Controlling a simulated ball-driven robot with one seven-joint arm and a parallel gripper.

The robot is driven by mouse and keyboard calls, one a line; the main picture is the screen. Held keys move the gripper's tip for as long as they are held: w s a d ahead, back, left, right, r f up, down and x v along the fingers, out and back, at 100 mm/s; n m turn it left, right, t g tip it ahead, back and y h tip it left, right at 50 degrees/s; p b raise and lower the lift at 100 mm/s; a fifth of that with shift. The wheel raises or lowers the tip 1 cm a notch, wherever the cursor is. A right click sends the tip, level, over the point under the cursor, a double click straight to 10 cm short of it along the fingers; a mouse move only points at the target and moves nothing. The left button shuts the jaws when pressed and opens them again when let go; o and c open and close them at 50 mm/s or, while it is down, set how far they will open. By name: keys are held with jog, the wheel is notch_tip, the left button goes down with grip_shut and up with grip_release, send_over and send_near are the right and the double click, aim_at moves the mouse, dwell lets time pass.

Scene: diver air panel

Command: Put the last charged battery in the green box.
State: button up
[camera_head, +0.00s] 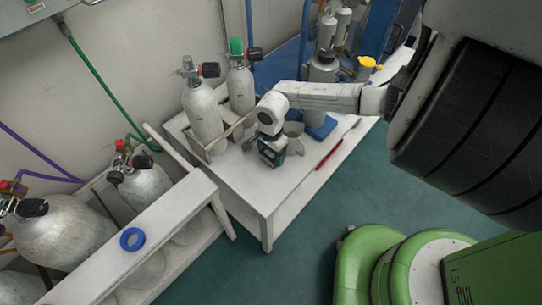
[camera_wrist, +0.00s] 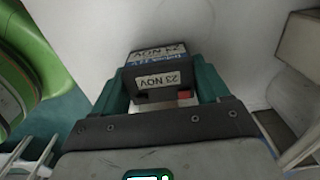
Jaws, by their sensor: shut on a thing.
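My gripper (camera_head: 271,152) is low over the white table (camera_head: 240,195), in front of the gas cylinders. In the wrist view, my gripper's two dark teal fingers (camera_wrist: 162,92) are closed on the sides of a dark battery (camera_wrist: 165,97). The battery has a small red patch and a white label that reads "23 NOV" upside down. A label reading "24 NOV" and a blue strip show just beyond it; I cannot tell whether they belong to the same battery. I cannot tell whether the battery touches the table. I cannot make out a green box for batteries.
Two grey cylinders (camera_head: 203,115) stand in a wooden rack at the table's back left. A small grey cup (camera_head: 293,130), a blue item (camera_head: 320,127) and a red pen (camera_head: 329,155) lie to the right. A blue ring (camera_head: 132,239) sits on the white rack at left.

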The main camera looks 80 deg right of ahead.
jog(key=c, duration=0.4)
jog(key=shift+r, duration=0.1)
jog(key=shift+r, duration=0.55)
jog(key=r, duration=0.2)
jog(key=r+p, duration=0.1)
jog(key=shift+s, duration=0.25)
jog(key=s+a+r+p, duration=0.1)
jog(key=s+a+r, duration=0.1)
jog(key=s+r, duration=0.1)
jog(key=s+a+r+p, duration=0.1)
jog(key=s+a+r, duration=0.1)
jog(key=s+a, duration=0.1)
jog(key=s+a+r+p, duration=0.1)
jog(key=s+a+r, duration=0.1)
jog(key=s, duration=0.3)
jog(key=shift+s+a+r, duration=0.1)
jog(key=shift+a+r, duration=0.2)
jog(key=shift+r, duration=0.55)
